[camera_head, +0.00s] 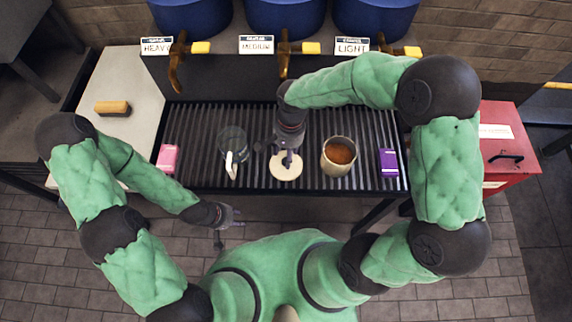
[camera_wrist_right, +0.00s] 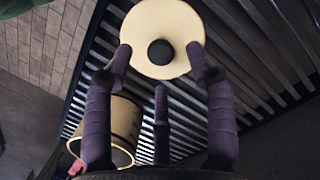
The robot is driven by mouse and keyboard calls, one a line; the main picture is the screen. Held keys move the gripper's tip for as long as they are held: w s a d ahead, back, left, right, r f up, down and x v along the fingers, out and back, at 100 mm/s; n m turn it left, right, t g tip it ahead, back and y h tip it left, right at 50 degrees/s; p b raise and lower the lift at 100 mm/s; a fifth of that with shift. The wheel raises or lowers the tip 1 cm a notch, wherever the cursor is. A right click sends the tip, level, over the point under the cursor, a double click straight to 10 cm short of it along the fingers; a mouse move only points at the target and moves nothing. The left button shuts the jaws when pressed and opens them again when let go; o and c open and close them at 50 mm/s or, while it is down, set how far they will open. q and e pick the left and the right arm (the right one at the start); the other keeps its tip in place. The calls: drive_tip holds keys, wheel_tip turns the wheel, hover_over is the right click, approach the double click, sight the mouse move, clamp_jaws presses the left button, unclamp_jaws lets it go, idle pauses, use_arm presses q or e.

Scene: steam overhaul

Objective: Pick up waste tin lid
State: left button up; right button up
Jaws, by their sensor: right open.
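The waste tin lid (camera_head: 286,166) is a flat, round cream disc lying on the slatted grate. It also shows at the top of the right wrist view (camera_wrist_right: 160,22), with a dark round knob in its middle. My right gripper (camera_head: 289,156) is over the lid, and in the wrist view its fingers (camera_wrist_right: 165,68) are spread around the near side of the lid; no grip shows. The tin (camera_head: 338,162) with brown contents stands open to the right of the lid. My left gripper (camera_head: 230,216) hangs in front of the grate, away from the lid; its finger opening is too small to tell.
A glass jug (camera_head: 233,147) stands left of the lid. A pink packet (camera_head: 168,158) and a purple packet (camera_head: 389,162) lie at either side. The grate (camera_head: 205,178) has a front edge. A red box (camera_head: 500,130) is at right. Dispensers with taps (camera_head: 284,60) stand behind.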

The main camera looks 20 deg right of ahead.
sight(278, 163)
wheel_tip(278, 163, down, 3)
drive_tip(key=shift+s+a+f+b, duration=0.15)
drive_tip(key=shift+b, duration=0.4)
clamp_jaws()
